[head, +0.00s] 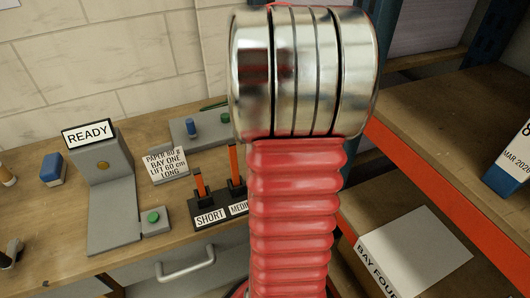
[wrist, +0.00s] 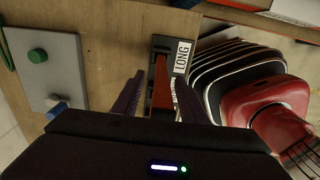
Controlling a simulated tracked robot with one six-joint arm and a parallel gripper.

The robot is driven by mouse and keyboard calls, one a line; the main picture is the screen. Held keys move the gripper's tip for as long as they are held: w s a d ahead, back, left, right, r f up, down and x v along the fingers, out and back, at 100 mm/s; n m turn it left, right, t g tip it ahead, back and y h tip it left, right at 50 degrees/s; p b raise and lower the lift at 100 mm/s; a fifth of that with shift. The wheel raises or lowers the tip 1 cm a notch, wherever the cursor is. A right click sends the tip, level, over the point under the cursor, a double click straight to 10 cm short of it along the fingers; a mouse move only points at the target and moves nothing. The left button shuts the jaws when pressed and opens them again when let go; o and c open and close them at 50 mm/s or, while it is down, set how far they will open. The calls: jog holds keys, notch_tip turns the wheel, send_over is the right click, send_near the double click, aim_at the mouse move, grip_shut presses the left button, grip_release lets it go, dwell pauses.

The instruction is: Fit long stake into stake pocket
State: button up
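In the wrist view, a long orange-red stake (wrist: 162,92) stands at the rack slot labelled LONG (wrist: 182,57). My gripper (wrist: 159,77) is around it, with one dark finger on each side. Gaps show between the stake and the fingers, so the gripper looks open. The stake's near end is hidden by my gripper body. In the head view, the dark stake rack (head: 222,201) holds a short stake (head: 199,184) and a medium stake (head: 235,165). My arm hides its right part, the long stake and my gripper. I cannot make out the stake pocket.
A grey plate with blue and green knobs (head: 213,121) lies behind the rack. A grey stand with a READY sign (head: 100,160) and a paper note (head: 165,162) are left of it. Orange-edged shelves (head: 440,195) and a BAY FOUR box (head: 415,255) are at the right.

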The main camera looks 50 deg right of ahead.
dwell(0.5)
grip_shut()
dwell(1.3)
